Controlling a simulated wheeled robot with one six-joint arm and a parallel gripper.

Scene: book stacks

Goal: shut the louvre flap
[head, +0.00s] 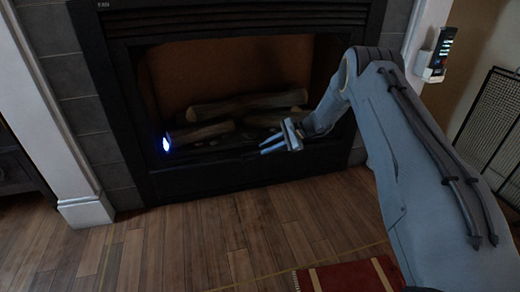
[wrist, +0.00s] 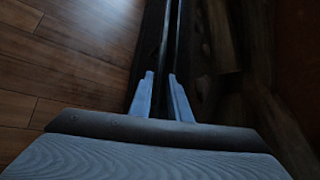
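The black fireplace has a slatted louvre band (head: 235,22) across its top. A dark lower front panel (head: 235,175) runs below the firebox opening; I cannot tell which part is the louvre flap or how far it stands open. My gripper (head: 277,143) is in front of the opening's lower edge, right of centre. In the wrist view my gripper (wrist: 160,76) has its two fingers apart with nothing clearly held. A long dark edge (wrist: 172,30) of the fireplace front runs ahead, in line with the gap between the fingers; contact cannot be told.
Logs (head: 247,104) lie in the firebox, with a bright bluish light (head: 166,144) at its left. A mesh screen (head: 492,120) stands at right. The floor in front is otherwise clear.

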